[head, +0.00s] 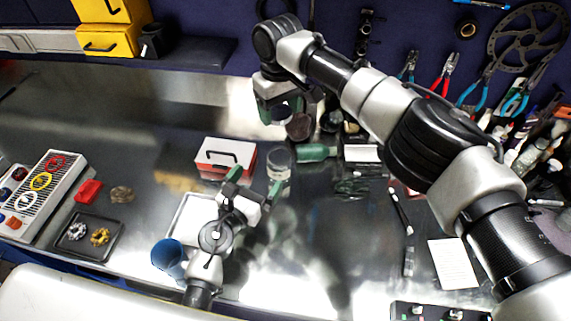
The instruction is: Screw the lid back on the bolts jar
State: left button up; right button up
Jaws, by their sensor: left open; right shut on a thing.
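A clear glass jar (279,158), which looks like the bolts jar, stands upright on the metal bench near the middle. Its contents are too small to tell. My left gripper (254,182) is open, its green-tipped fingers spread just in front of the jar and not closed on it. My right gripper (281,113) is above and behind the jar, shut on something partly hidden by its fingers. A dark round piece that looks like the lid (300,127) shows at its lower right; I cannot tell for sure that this is what it holds.
A red and white box (226,155) stands left of the jar, and a green bottle (317,152) lies to its right. A blue cup (169,257) and a dark parts tray (88,237) are front left. Tools hang on the back wall. The front middle of the bench is fairly clear.

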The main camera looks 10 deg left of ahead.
aim_at(285, 154)
pick_arm(q)
notch_tip(285, 154, down, 5)
jog(key=b, duration=0.4)
jog(key=shift+s+r, duration=0.1)
jog(key=shift+r, duration=0.1)
jog(key=shift+w+f+b, duration=0.2)
jog(key=shift+f+b, duration=0.45)
jog(key=shift+f, duration=0.05)
pick_arm(e)
notch_tip(285, 154, down, 6)
pick_arm(q)
jog(key=shift+r, duration=0.1)
pick_arm(e)
jog(key=shift+r, duration=0.15)
pick_arm(q)
jog(key=x, duration=1.2)
jog(key=shift+c, duration=0.5)
jog(key=shift+s, duration=0.1)
jog(key=c, duration=1.2)
jog(key=shift+c, duration=0.2)
pick_arm(e)
jog(key=shift+f, duration=2.55)
